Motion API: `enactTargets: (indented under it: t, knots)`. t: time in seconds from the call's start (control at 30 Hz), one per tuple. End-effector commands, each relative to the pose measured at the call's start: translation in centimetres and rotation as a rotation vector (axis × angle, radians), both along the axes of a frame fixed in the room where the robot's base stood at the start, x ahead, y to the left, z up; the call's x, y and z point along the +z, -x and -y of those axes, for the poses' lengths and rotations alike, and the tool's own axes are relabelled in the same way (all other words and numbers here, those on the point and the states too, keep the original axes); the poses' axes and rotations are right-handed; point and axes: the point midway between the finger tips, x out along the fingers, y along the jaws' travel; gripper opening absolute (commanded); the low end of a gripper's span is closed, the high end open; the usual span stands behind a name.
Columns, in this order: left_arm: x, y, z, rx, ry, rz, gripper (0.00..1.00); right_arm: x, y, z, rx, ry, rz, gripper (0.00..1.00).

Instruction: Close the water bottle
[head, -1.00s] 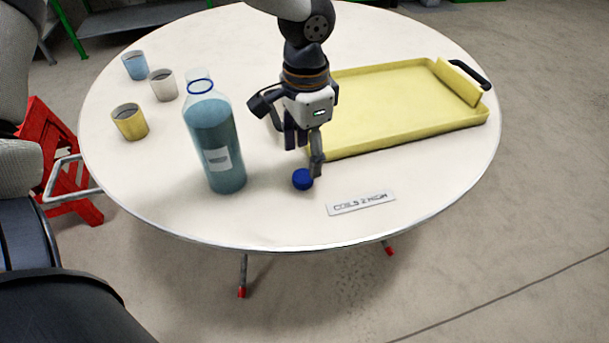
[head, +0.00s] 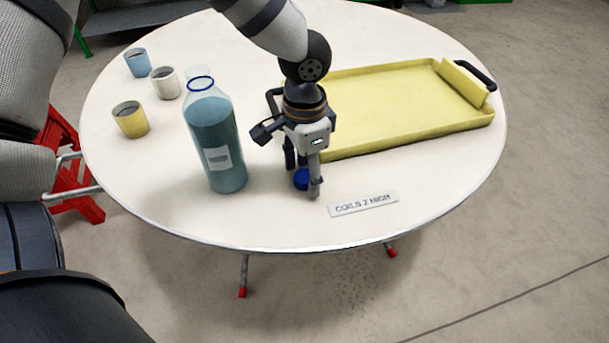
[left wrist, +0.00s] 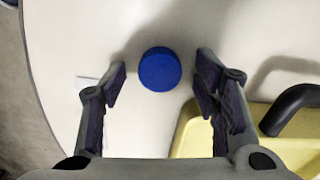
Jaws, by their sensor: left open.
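A clear water bottle (head: 217,145) with blue-green liquid and a pale label stands upright on the round table, its blue-ringed neck without a cap. A small round blue cap (head: 301,181) lies on the table to the right of the bottle, partly hidden by my gripper. My left gripper (head: 303,188) points down at the cap, with its fingers open on either side. In the left wrist view the cap (left wrist: 160,69) shows between the two spread fingertips, with a gap on both sides. My right gripper is not in view.
A yellow tray (head: 400,107) with dark handles lies right of my gripper, close to it. A sign (head: 363,203) reading "COILS 2 HIGH" lies near the front edge. Blue (head: 137,63), white (head: 165,83) and yellow (head: 130,120) cups stand at the left.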

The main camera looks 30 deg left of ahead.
Motion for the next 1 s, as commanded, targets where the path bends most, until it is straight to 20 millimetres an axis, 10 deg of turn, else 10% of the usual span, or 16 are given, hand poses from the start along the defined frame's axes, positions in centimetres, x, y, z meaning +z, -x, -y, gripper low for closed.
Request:
enactTargets:
  t: [0.23,0.67,1.0]
  knots:
    - [0.0,0.0,0.0,0.0,0.0,0.0,0.21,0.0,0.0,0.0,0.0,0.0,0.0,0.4]
    - [0.6,-0.1,0.0,0.0,-0.001,0.003,0.21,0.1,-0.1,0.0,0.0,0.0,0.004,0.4]
    - [6.8,0.5,2.6,-0.004,-0.002,0.01,0.21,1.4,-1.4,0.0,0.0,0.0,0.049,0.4]
